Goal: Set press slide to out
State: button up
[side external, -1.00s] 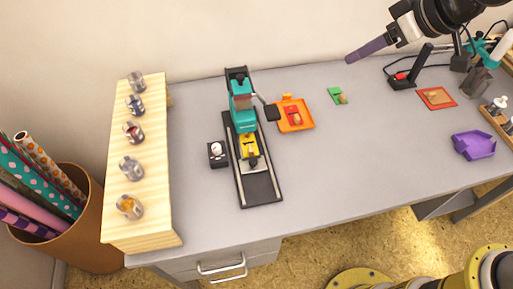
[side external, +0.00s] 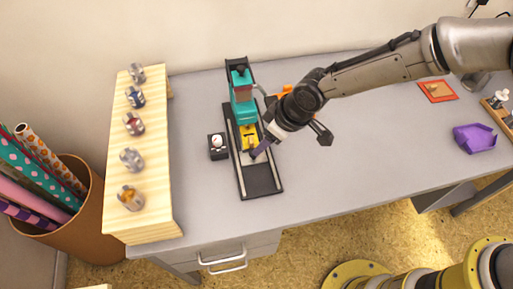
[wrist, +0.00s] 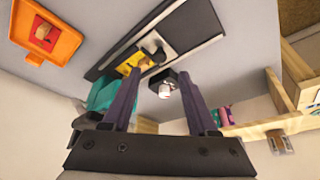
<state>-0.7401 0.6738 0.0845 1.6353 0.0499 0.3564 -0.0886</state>
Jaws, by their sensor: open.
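The stamp press has a teal body (side external: 243,112) at the back of a long black rail base (side external: 262,185). Its yellow slide (side external: 249,134) sits near the teal body, and the front part of the rail is bare. Contact cannot be told.
A small black box with a white knob (side external: 217,146) stands close left of the rail. A wooden rack (side external: 143,165) with several jars is at the left. An orange tray (wrist: 42,35) lies beside the press, mostly behind my arm in the side view. A purple tray (side external: 474,138) is at the right.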

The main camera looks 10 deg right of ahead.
jog(key=x, duration=0.7)
jog(key=shift+c, duration=0.2)
grip_shut()
dwell(1.1)
